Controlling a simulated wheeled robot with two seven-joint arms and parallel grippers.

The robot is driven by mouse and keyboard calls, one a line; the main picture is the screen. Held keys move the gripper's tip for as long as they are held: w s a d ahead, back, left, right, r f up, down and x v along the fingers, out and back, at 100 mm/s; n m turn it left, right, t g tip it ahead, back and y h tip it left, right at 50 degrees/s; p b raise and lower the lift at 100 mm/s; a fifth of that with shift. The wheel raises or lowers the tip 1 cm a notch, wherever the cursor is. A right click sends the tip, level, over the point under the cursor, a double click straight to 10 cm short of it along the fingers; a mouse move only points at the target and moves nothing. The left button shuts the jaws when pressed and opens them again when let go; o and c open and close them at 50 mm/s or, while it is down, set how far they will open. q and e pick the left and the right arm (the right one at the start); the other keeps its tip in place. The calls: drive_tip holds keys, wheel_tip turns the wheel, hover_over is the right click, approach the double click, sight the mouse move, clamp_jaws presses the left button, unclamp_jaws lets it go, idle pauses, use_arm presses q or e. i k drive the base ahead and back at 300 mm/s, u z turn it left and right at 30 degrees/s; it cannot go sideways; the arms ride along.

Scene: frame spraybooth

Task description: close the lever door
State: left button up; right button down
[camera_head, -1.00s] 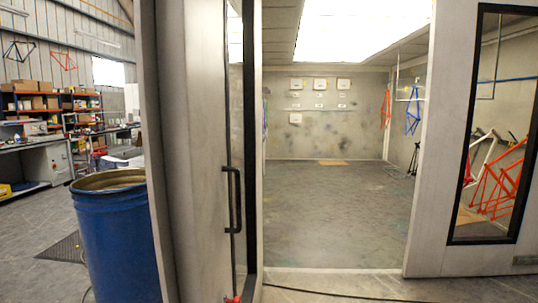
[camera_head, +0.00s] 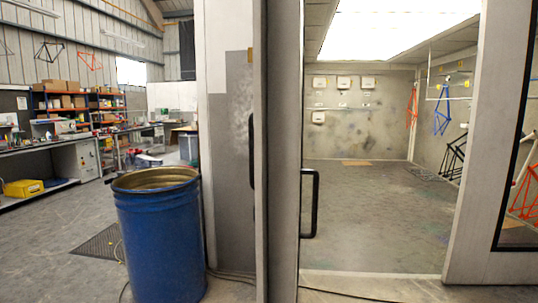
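The door (camera_head: 283,120) of the spray booth stands open in the head view, near the middle. I see it almost edge-on, as a tall, narrow grey slab close to me. A black bar handle (camera_head: 316,204) sticks out on its right side. Another dark handle (camera_head: 251,150) shows on its left side, partly hidden by the slab. I cannot make out a separate lever. The doorway to the right of the door is open, and the booth floor (camera_head: 375,210) shows through it. Neither of my grippers is in view.
A blue drum (camera_head: 160,240) stands left of the door, close to it. A cable (camera_head: 350,294) lies on the floor near the threshold. A wall panel with a dark-framed window (camera_head: 497,150) bounds the doorway on the right. Shelves and workbenches (camera_head: 80,135) stand far left.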

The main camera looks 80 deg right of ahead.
sight(276, 128)
drive_tip(key=i, duration=1.05)
drive_tip(key=z, duration=2.45)
drive_tip(key=i, duration=0.7)
drive_tip(key=z, duration=1.65)
drive_tip(key=k, duration=0.75)
drive_tip(key=u, duration=0.45)
